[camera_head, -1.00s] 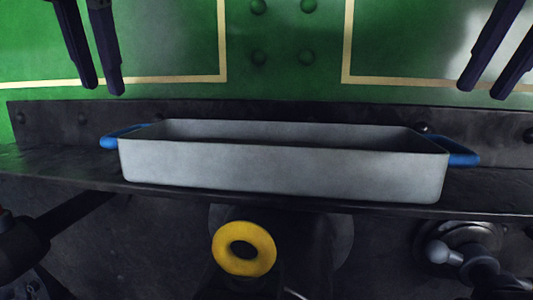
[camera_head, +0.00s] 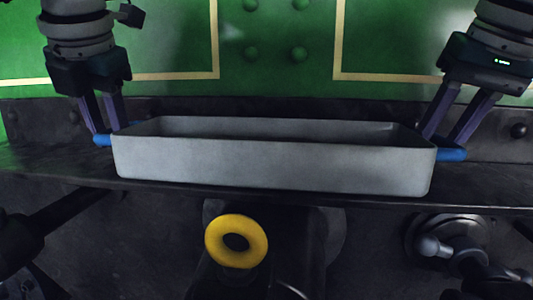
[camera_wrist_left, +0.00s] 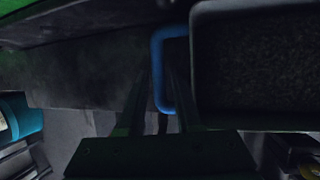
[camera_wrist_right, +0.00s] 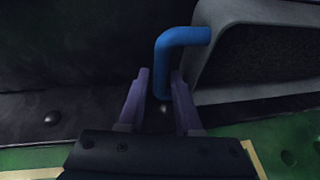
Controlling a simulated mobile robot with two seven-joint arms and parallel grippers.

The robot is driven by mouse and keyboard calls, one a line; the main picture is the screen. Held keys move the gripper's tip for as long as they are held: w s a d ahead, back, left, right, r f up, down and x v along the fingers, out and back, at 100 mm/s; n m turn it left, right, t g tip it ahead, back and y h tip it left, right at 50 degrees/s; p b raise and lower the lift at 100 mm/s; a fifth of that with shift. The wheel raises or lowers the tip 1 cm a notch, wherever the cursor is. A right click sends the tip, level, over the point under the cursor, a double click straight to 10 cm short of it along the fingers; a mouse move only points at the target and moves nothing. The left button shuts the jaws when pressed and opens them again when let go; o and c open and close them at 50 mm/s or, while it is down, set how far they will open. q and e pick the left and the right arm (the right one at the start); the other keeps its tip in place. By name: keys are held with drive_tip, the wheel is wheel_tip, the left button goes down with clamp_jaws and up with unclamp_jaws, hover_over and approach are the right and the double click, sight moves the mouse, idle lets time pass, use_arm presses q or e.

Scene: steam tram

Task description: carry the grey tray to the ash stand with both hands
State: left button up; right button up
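The grey tray (camera_head: 275,165) sits on a dark ledge (camera_head: 480,190), with a blue handle at each end. Its inside looks dark and grainy in the left wrist view (camera_wrist_left: 260,60). My left gripper (camera_head: 108,128) is at the left handle (camera_head: 102,140); in the left wrist view its fingers are open either side of the blue bar (camera_wrist_left: 158,75). My right gripper (camera_head: 442,138) is at the right handle (camera_head: 452,155); in the right wrist view its fingers are open with the bar (camera_wrist_right: 161,70) between them, gaps showing. I cannot make out an ash stand.
A green panel (camera_head: 290,30) with cream lines and rivets rises behind the ledge. Below and in front are a yellow ring (camera_head: 236,241) and a grey ball-ended fitting (camera_head: 430,246). A teal object (camera_wrist_left: 20,115) shows at the left wrist view's edge.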

use_arm(q)
drive_tip(key=shift+f, duration=0.15)
use_arm(e)
drive_tip(key=shift+f, duration=0.1)
use_arm(q)
clamp_jaws()
use_arm(e)
clamp_jaws()
idle(1.0)
